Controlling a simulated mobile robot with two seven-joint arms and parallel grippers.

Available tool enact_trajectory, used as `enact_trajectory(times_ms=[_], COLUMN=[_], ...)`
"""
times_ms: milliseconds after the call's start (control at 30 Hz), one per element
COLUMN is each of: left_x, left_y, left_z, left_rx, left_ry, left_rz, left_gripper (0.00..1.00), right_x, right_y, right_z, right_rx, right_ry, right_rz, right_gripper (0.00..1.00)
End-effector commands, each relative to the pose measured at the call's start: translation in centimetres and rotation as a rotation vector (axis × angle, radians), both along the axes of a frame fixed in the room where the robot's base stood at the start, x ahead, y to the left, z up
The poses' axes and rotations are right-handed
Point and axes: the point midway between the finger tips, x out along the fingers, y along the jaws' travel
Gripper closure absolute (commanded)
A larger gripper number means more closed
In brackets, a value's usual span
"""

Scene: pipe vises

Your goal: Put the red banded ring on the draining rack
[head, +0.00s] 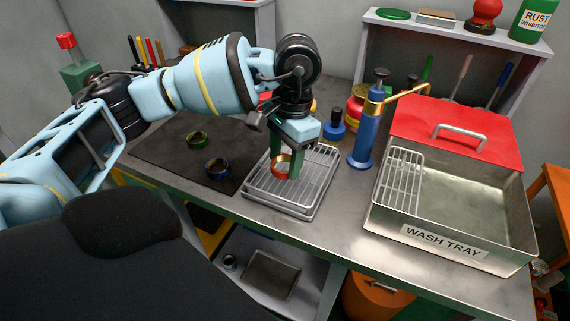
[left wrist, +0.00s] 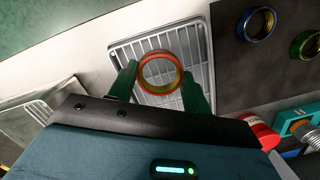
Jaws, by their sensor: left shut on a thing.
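The red banded ring (head: 281,166) is held in my left gripper (head: 285,164), over the draining rack (head: 300,207). In the left wrist view the ring (left wrist: 160,55) sits between the two green fingers of the gripper (left wrist: 160,82), with the rack's wire grid (left wrist: 194,42) behind it. I cannot tell whether the ring touches the wires. The rack is a wire grid on a shallow metal tray and holds nothing else that I can see. My right gripper is not in view.
A dark mat (head: 165,152) left of the rack holds a green ring (head: 197,139) and a blue ring (head: 217,169). A blue pump bottle (head: 364,135) stands right of the rack. The wash tray (head: 450,243), with a red lid (head: 440,120), is farther right.

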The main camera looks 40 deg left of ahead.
Motion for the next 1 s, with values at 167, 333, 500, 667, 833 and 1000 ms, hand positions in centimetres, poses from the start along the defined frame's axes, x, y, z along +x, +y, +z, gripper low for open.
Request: enact_trajectory(times_ms=[167,333,500,667,833,1000], left_x=[0.2,0.8,0.7,0.8,0.8,0.8], left_y=[0.1,0.5,0.5,0.5,0.5,0.5], left_z=[0.0,-0.5,-3.0,-3.5,-3.6,-4.0], left_rx=[0.0,0.001,0.002,0.001,0.0,0.0], left_ry=[-0.001,0.002,0.002,-0.002,-0.001,0.001], left_rz=[0.0,0.0,0.001,0.001,0.001,0.001], left_gripper=[0.77,0.77,0.77,0.77,0.77,0.47], right_x=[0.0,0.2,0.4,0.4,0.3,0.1], right_y=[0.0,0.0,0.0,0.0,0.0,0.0], right_z=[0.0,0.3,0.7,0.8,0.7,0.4], right_rx=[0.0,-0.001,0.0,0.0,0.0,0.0], right_ry=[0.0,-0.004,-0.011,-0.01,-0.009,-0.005], right_rz=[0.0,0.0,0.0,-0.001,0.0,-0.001], right_gripper=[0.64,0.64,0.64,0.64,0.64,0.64])
